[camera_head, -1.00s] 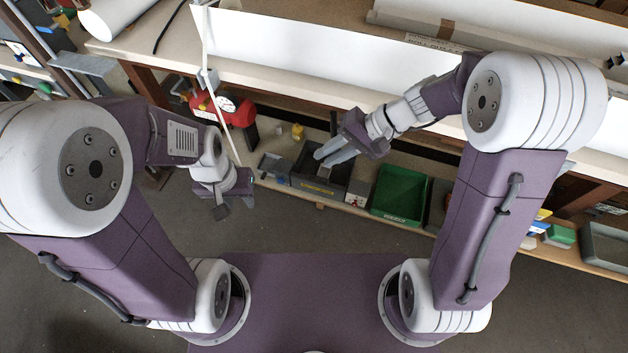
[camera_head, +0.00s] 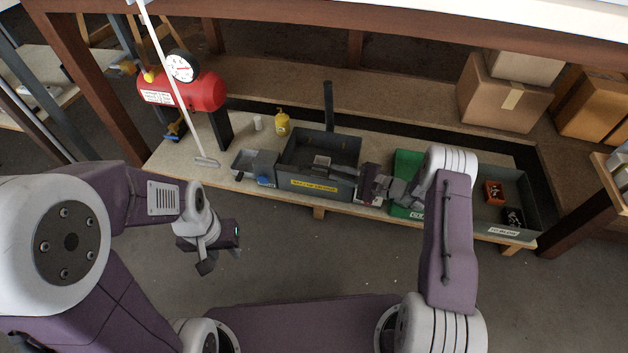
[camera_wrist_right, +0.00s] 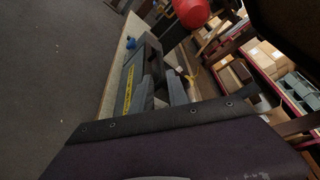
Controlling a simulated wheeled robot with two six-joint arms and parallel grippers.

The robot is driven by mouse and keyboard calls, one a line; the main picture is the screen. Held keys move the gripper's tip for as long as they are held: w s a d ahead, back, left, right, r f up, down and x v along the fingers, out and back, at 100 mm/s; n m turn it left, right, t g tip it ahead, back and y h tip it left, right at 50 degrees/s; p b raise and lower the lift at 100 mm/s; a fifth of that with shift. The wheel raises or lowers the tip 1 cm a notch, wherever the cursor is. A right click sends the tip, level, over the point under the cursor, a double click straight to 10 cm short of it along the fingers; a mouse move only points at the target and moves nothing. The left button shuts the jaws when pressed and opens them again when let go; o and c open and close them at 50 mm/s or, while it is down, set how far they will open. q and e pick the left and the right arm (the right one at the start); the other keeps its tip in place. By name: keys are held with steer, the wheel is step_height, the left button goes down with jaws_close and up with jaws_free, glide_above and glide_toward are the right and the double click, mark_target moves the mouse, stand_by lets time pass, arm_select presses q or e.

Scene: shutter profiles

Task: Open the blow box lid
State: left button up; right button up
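A dark grey open-topped box (camera_head: 289,180) with a yellow front label stands on the low shelf. I cannot tell for sure which part is the blow box lid. My right gripper (camera_head: 372,184) is at the box's right end, above the shelf; its fingertips are hard to make out. The right wrist view shows the yellow-labelled side (camera_wrist_right: 128,88) close ahead, with grey finger-like shapes beside it. My left gripper (camera_head: 221,260) hangs over the floor in front of the shelf, fingers apart and empty.
A red tank (camera_head: 205,92) with gauge is further left. A green bin (camera_head: 405,165) and a grey bin (camera_head: 530,205) stand right.

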mark_target(317, 166)
steer(key=shift+r, duration=0.1)
steer(key=b+x, duration=0.3)
steer(key=x, duration=0.2)
steer(key=b+x, duration=0.2)
steer(key=x, duration=0.1)
steer(key=shift+f+b, duration=0.25)
steer(key=shift+b, duration=0.1)
steer(key=shift+w+a, duration=0.15)
steer(key=shift+a, duration=0.15)
steer(key=shift+w+a+r, duration=0.1)
steer(key=shift+a+r, duration=0.05)
steer(key=shift+r, duration=0.05)
jaws_close()
stand_by(0.4)
